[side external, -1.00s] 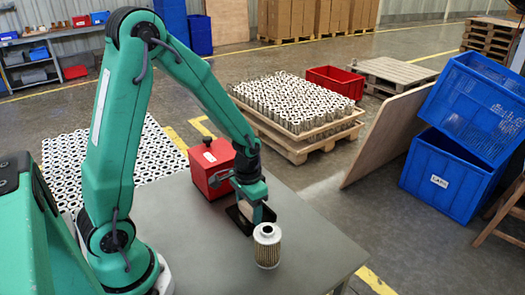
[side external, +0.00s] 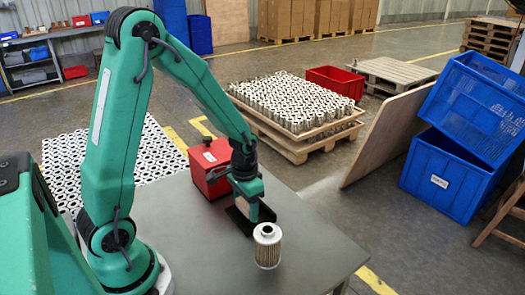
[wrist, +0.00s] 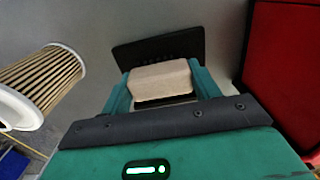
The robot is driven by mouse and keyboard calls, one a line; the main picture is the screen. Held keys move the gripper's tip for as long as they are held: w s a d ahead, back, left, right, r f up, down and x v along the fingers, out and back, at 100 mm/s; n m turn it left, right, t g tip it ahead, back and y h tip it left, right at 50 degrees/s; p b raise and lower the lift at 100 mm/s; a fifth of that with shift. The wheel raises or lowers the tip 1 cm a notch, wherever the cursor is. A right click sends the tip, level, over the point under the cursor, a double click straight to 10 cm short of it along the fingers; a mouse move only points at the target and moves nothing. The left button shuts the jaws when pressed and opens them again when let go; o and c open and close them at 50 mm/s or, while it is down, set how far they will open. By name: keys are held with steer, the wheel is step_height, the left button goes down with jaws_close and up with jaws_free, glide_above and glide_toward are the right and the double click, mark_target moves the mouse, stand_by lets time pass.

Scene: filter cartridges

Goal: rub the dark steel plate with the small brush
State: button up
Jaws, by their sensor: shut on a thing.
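My gripper (side external: 254,208) is shut on the small brush, low over the table. The brush shows as a pale wooden block (wrist: 160,80) between the two green fingers in the wrist view; its bristles are hidden. The dark steel plate (side external: 238,221) lies on the table under the brush, partly hidden by my gripper. In the wrist view the plate (wrist: 130,52) extends beyond the block. I cannot tell whether the bristles touch the plate.
A filter cartridge (side external: 267,248) stands upright on the grey table (side external: 310,235), close to the plate. A red box (side external: 208,165) stands behind my gripper on the other side. The table's right front part is clear. A pallet of cartridges (side external: 297,102) stands beyond the table.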

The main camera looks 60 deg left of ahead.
steer(key=shift+a, duration=2.4)
steer(key=shift+w+a, duration=0.15)
steer(key=shift+a, duration=0.05)
steer(key=shift+w, duration=0.4)
steer(key=shift+w+d, duration=0.1)
steer(key=shift+d, duration=4.9)
steer(key=shift+a, duration=4.8)
steer(key=shift+a+r, duration=0.15)
steer(key=shift+a, duration=0.05)
step_height(320, 180, up, 8)
steer(key=shift+d, duration=0.15)
